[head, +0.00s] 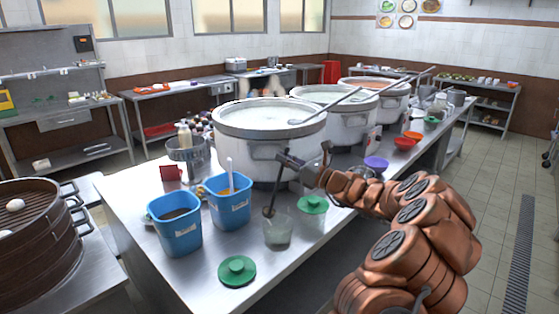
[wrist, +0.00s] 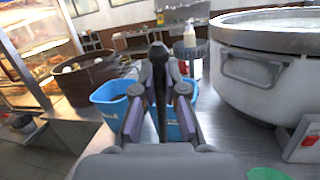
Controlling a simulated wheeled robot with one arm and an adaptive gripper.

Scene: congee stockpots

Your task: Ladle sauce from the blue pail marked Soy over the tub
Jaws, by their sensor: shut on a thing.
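My gripper (head: 291,161) is shut on the dark handle of a ladle (head: 276,188), which hangs down and slightly left. Its bowl is at the rim of an open clear tub (head: 278,237); whether it is above or just inside is unclear. In the wrist view my gripper (wrist: 160,103) has its purple pads either side of the dark handle (wrist: 158,65). Left of the tub stand two blue pails. The nearer pail (head: 175,239) holds dark liquid. The farther pail (head: 229,214) has something orange and a pale handle in it. No marking is readable on either.
Green lids lie on the table (head: 237,271) and on a second clear tub (head: 312,205). Large white stockpots (head: 268,145) stand behind, close to my gripper. A red item (head: 170,173) and a metal container (head: 187,158) stand behind the pails. A steamer (head: 40,240) is at the left.

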